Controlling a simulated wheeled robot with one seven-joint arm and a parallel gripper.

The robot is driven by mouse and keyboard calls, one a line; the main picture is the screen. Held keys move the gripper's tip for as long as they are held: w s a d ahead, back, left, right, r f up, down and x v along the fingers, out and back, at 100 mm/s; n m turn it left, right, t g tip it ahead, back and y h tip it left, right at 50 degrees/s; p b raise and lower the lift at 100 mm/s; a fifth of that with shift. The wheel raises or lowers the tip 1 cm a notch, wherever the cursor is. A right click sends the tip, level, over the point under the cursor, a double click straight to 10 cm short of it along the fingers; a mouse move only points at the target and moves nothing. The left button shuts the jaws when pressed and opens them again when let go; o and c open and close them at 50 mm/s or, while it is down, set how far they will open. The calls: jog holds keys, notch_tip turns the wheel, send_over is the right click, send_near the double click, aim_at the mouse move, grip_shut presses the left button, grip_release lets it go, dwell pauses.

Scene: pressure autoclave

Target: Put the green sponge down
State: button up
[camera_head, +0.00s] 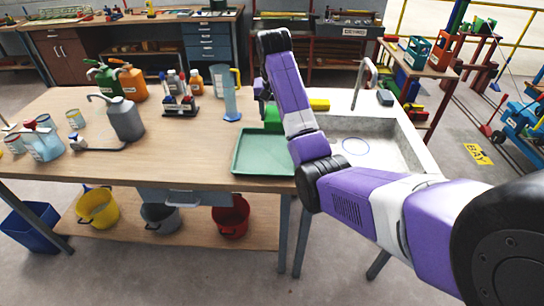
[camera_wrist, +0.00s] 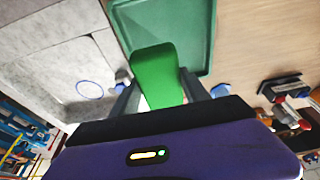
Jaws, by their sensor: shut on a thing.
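The green sponge (camera_wrist: 157,77) is between the two fingers of my gripper (camera_wrist: 160,92) in the wrist view, and the fingers are shut on it. The sponge also shows in the head view (camera_head: 272,117), just left of my arm. It appears over the far edge of the green tray (camera_head: 262,154), close to the sink. I cannot tell whether the sponge touches the tray or hangs above it. The tray lies flat on the wooden bench and its visible part is empty; it also shows in the wrist view (camera_wrist: 198,30). My arm hides the fingertips in the head view.
The grey sink (camera_head: 385,135) with a tap (camera_head: 366,75) is right of the tray. A yellow sponge (camera_head: 319,104) lies at its back rim. A blue-tinted cylinder (camera_head: 231,100) and a bottle rack (camera_head: 179,105) stand behind the tray.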

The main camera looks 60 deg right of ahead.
aim_at(273, 129)
notch_tip(273, 129, down, 16)
jog(key=shift+p, duration=1)
jog(key=o, duration=1.2)
jog(key=shift+f, duration=0.1)
jog(key=b+v, duration=0.1)
jog(key=v, duration=1.1)
jog(key=shift+b, duration=0.35)
